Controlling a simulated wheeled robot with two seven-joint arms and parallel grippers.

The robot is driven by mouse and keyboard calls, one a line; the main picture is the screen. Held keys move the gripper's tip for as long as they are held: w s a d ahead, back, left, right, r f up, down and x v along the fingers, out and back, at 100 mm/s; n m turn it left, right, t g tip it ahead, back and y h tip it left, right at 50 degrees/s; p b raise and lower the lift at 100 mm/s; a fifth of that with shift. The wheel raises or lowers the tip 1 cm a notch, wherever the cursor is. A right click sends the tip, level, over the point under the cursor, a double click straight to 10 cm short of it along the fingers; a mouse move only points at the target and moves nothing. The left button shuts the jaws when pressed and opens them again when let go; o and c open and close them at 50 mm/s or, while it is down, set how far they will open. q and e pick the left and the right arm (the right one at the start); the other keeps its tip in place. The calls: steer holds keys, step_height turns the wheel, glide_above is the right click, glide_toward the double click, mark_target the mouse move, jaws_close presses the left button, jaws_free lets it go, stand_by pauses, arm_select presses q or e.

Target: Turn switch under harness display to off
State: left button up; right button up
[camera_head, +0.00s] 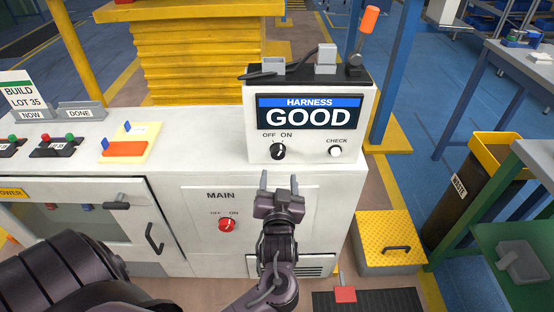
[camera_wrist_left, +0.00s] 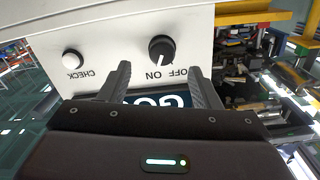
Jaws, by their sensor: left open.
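The harness display (camera_head: 310,117) is a white box with a screen reading HARNESS GOOD. Its switch (camera_head: 278,151) is a black round knob under the OFF and ON labels, its white mark pointing toward the ON side. The switch also shows in the left wrist view (camera_wrist_left: 161,47), where the labels are upside down. My left gripper (camera_head: 279,181) is open and empty, just below and in front of the switch. In the left wrist view its fingertips (camera_wrist_left: 159,70) lie either side of the switch's line, apart from it. My right gripper is out of view.
A white CHECK button (camera_head: 335,151) sits right of the switch. A red MAIN knob (camera_head: 227,224) is on the cabinet front below. An orange-topped lever (camera_head: 369,19) stands behind the display. A yellow step (camera_head: 390,242) is at the right.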

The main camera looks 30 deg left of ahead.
mark_target(277, 154)
arm_select(q)
steer(key=x, duration=0.3)
steer(key=r+x, duration=0.1)
steer(key=x, duration=0.2)
steer(key=shift+a+r, duration=0.15)
steer(key=shift+a, duration=0.05)
steer(key=shift+x, duration=0.8)
